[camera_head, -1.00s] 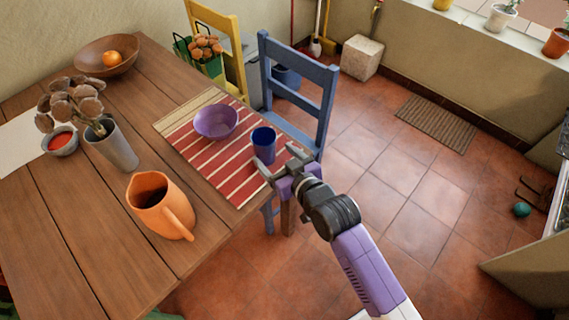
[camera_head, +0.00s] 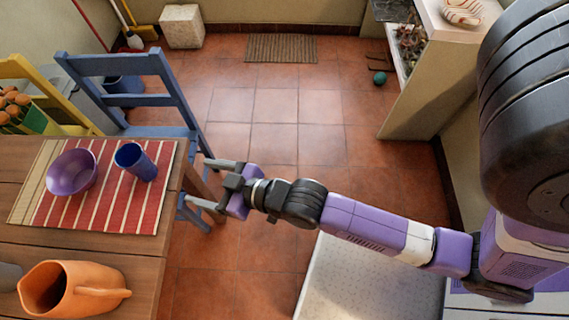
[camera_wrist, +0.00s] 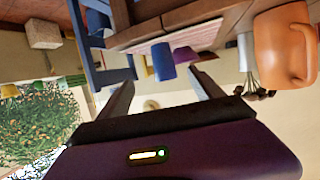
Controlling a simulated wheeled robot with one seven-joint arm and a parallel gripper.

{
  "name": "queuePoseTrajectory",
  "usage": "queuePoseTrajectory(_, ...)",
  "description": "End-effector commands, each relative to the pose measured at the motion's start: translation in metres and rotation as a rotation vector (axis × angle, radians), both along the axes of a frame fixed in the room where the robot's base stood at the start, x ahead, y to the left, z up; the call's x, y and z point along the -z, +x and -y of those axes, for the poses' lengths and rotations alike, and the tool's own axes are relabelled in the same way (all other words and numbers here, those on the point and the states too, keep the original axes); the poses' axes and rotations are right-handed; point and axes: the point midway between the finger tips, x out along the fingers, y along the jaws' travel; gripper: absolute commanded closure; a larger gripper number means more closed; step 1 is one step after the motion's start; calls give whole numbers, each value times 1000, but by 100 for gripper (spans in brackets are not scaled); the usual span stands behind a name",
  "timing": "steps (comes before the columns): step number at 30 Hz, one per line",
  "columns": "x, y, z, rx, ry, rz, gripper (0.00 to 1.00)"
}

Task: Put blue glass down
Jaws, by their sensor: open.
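The blue glass (camera_head: 136,161) stands on the red striped placemat (camera_head: 141,212) on the wooden table (camera_head: 120,246), to the right of a purple bowl (camera_head: 72,172). My gripper (camera_head: 206,183) is open and empty, just off the table's right edge and apart from the glass. In the wrist view the blue glass (camera_wrist: 162,61) shows beyond and between the two spread fingers (camera_wrist: 160,92). The purple bowl (camera_wrist: 186,54) is partly hidden behind it there.
An orange pitcher (camera_head: 70,288) stands at the table's near edge. A blue chair (camera_head: 150,90) is close behind the table and my gripper. A yellow chair (camera_head: 45,85) is farther left. The tiled floor (camera_head: 290,125) to the right is mostly clear.

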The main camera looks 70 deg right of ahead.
Motion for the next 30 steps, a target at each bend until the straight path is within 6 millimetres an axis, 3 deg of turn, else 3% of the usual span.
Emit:
queuePoseTrajectory(1, 1, -26, 0, 3, -1, -6, 24)
queuePoseTrajectory(6, -14, -97, -1, 10, -3, 11, 24)
queuePoseTrajectory(12, -49, -168, -4, 13, -1, 32, 24)
queuePoseTrajectory(15, -69, -193, -5, 13, 1, 43, 24)
queuePoseTrajectory(21, -95, -219, -7, 11, 4, 56, 24)
queuePoseTrajectory(30, -100, -223, -7, 11, 5, 60, 24)
